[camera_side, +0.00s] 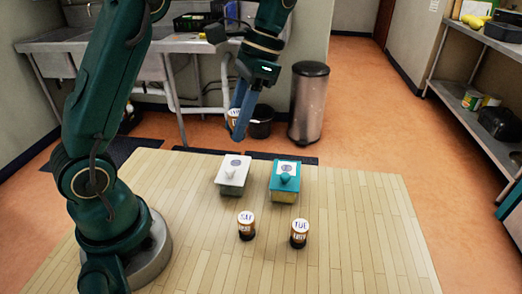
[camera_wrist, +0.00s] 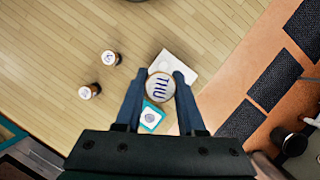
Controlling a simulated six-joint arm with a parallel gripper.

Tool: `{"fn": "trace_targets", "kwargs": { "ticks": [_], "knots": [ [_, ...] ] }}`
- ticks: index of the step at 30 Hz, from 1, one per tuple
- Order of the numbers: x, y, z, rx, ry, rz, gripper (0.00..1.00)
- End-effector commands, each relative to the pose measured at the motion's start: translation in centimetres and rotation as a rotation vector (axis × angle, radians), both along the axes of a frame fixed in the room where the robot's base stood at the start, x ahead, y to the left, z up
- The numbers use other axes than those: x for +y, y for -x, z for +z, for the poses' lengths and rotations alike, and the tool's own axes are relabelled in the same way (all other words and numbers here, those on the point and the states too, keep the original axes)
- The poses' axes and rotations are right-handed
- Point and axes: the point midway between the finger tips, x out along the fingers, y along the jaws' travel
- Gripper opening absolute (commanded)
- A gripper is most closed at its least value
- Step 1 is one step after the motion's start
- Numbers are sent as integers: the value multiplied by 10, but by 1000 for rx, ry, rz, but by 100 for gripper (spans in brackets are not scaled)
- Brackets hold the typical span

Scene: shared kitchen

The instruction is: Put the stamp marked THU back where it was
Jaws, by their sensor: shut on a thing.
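My gripper (camera_side: 238,122) is raised above the far side of the wooden table, behind the two boxes. It is shut on the stamp marked THU (camera_wrist: 160,88), whose round white top with THU shows between the fingers in the wrist view. In the side view the held stamp (camera_side: 233,115) is partly hidden by a finger. Two other stamps stand upright on the table, one marked SAT (camera_side: 246,226) and one marked TUE (camera_side: 299,234), each with a brown body and a white top.
A white-lidded box (camera_side: 232,172) and a teal-lidded box (camera_side: 285,181) stand side by side beyond the stamps, both closed. The front and right of the table (camera_side: 365,240) are clear. A metal bin (camera_side: 308,105) and a sink stand behind, off the table.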

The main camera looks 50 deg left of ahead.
Motion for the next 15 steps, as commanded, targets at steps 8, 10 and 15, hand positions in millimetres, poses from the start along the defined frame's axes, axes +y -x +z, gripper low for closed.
{"fn": "trace_targets", "kwargs": {
  "ticks": [8, 10, 15],
  "knots": [
    [37, 47, -17, 6, -2, -249, 0],
    [45, 62, -20, 11, -3, -302, 0],
    [59, 100, -28, 23, -5, -411, 0]
  ]
}}
